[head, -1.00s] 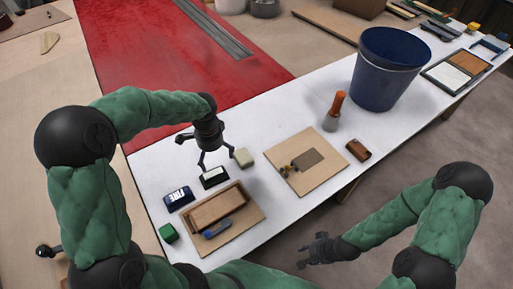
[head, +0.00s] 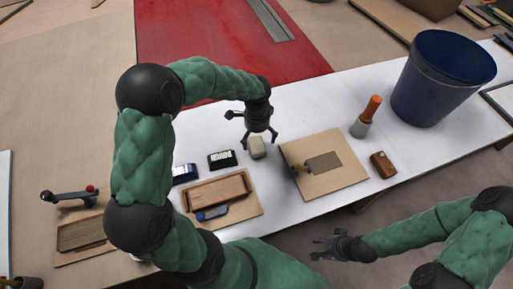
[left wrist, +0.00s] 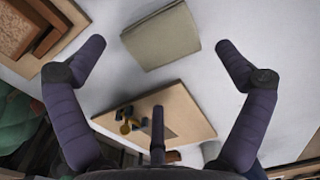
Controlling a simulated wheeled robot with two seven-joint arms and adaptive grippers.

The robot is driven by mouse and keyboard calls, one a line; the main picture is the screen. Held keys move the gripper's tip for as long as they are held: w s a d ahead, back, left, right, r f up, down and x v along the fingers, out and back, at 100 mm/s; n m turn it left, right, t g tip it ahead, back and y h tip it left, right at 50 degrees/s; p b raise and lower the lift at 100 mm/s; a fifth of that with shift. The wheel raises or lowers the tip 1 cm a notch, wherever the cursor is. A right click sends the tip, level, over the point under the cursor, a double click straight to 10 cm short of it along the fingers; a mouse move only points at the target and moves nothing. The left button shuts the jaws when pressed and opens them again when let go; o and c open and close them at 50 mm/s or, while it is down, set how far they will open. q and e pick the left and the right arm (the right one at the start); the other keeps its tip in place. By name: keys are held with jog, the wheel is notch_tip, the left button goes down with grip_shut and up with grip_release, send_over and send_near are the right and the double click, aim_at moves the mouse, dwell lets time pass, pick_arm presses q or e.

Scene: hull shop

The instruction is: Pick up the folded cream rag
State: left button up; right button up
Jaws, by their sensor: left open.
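The folded cream rag (head: 257,148) lies on the white table, between the wooden tray and the board with the scraper. In the left wrist view the rag (left wrist: 161,38) is a pale, flat folded block near the top, between and beyond the fingertips. My left gripper (head: 260,139) is open just above the rag, with its fingers apart and nothing between them. It also shows in the left wrist view (left wrist: 158,58). My right gripper (head: 325,248) hangs off the table's front side, away from the rag; its finger opening is too small to tell.
A wooden tray (head: 228,186) with a blue tool stands left of the rag, with a black-and-white labelled block (head: 221,160) behind it. A board (head: 340,182) bears a scraper (head: 323,163). An orange-handled tool (head: 366,117), brown block (head: 383,165) and blue bucket (head: 440,80) stand right.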

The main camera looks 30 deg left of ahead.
aim_at(256, 144)
pick_arm(q)
jog(key=f+b, duration=0.1)
jog(key=f, duration=0.2)
jog(key=f+b, duration=0.1)
jog(key=f, duration=0.1)
jog(key=shift+a+b, duration=0.25)
jog(key=shift+b, duration=0.05)
jog(key=c, duration=1.3)
